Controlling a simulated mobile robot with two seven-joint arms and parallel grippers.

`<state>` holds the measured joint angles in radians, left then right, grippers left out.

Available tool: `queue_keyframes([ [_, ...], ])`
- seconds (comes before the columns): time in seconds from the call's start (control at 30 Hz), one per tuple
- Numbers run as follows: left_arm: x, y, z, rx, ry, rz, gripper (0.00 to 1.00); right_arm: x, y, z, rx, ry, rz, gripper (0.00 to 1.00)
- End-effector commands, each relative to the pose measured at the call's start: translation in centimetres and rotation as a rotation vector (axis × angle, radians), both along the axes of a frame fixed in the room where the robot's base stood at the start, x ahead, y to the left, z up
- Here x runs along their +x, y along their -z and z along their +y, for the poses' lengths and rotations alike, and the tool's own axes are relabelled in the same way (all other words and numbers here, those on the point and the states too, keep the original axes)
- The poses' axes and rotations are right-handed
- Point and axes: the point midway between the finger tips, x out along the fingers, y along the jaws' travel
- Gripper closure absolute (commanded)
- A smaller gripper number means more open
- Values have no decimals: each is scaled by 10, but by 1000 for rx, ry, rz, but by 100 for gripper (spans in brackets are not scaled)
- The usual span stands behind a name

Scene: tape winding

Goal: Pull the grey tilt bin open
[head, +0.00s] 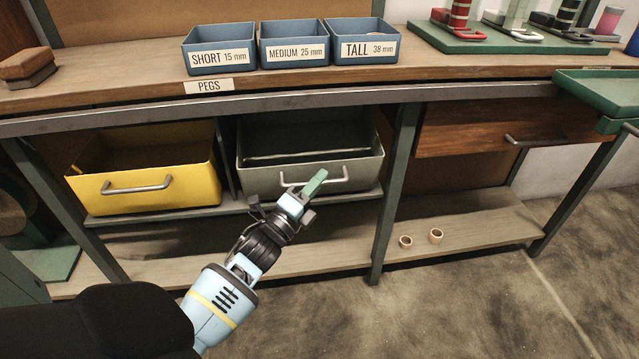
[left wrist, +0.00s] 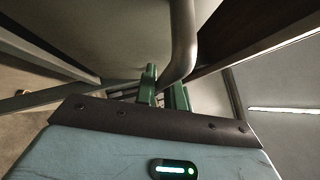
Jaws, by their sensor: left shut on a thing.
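The grey tilt bin (head: 258,178) sits under the bench, to the right of the yellow bin. Its top shows an opening with a dark inside, and its front carries a curved metal handle (head: 335,181). My left gripper (head: 313,186) is at the middle of this handle, in front of the bin. In the left wrist view its green fingers (left wrist: 165,92) stand on either side of the metal handle bar (left wrist: 184,45), shut on it. The fingers hide part of the handle in the head view. My right gripper is not in view.
A yellow bin (head: 170,188) with its own handle is to the left. A green table leg (head: 396,180) stands close on the right. Two small rings (head: 436,236) lie on the lower shelf. Peg trays (head: 295,50) stand on the bench above.

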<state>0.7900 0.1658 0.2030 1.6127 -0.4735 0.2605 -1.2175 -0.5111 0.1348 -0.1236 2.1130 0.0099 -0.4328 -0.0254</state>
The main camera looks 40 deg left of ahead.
Motion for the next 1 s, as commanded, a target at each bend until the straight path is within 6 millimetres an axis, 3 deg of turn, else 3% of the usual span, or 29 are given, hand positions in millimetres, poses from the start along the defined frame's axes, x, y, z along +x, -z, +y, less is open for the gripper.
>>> queue_keyframes([
  [0.03, -3, 12, -4, 23, 2, -18, 100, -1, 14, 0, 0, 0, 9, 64],
  [0.3, -12, 22, -15, 156, 1, -130, 100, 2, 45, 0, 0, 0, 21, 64],
  [1.0, -19, 27, -22, 170, 2, -142, 100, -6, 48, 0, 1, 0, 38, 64],
])
